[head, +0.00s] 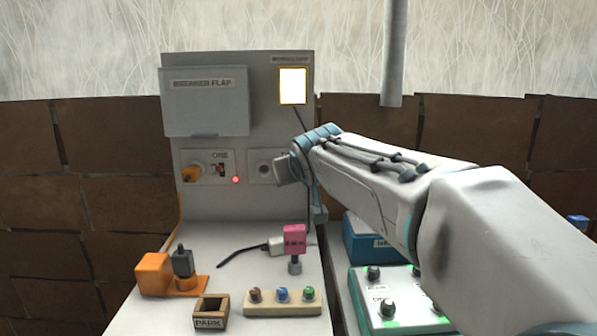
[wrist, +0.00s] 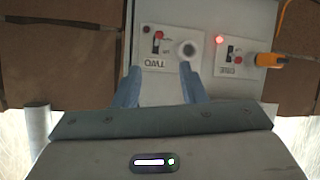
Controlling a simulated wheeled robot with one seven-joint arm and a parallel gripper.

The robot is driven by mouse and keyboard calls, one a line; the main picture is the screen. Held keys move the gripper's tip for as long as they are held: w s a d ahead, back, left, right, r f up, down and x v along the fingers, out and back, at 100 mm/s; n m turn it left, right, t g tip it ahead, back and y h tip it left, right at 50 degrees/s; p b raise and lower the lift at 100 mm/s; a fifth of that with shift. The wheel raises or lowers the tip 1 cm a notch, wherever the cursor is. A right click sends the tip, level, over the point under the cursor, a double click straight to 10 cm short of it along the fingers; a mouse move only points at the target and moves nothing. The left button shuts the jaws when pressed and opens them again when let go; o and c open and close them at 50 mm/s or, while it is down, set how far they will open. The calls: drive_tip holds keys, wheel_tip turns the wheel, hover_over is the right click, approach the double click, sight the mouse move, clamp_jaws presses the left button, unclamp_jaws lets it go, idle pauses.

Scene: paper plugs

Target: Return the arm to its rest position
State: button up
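My arm reaches in from the right in the head view, and its end (head: 300,160) is in front of the grey panel (head: 215,150), over the right-hand socket plate. In the wrist view, which sees the panel upside down, my gripper (wrist: 158,78) has its two blue fingers spread apart with nothing between them. The plate marked TWO (wrist: 157,62) lies just beyond the fingers, with a round socket (wrist: 187,50) and a switch. The plate marked ONE (wrist: 236,58) has an orange plug (wrist: 268,61) at its socket and a lit red lamp (wrist: 219,39).
A breaker flap (head: 205,102) and lit lamp (head: 292,86) are on the panel. Below stand an orange holder (head: 155,273) with a dark plug, a PARK box (head: 211,314), a pink tool (head: 294,240), a beige block (head: 282,309) and a green-edged box (head: 385,300) under my arm.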

drive_tip(key=s+d+f+m+g+p, duration=0.1)
drive_tip(key=s+d+f+g+p, duration=0.1)
drive_tip(key=s+p, duration=0.4)
drive_tip(key=s+d+f+m+g+h+p, duration=0.1)
drive_tip(key=s+d+f+g+p, duration=0.2)
drive_tip(key=s, duration=1)
drive_tip(key=s+d+f+m+g+p, duration=0.2)
drive_tip(key=s+d+g+p, duration=0.3)
drive_tip(key=s+d+p, duration=0.3)
drive_tip(key=s+p, duration=0.2)
drive_tip(key=shift+s+f+h+p, duration=0.15)
drive_tip(key=shift+f+h+p, duration=0.05)
drive_tip(key=shift+h+p, duration=0.2)
drive_tip(key=shift+c, duration=0.3)
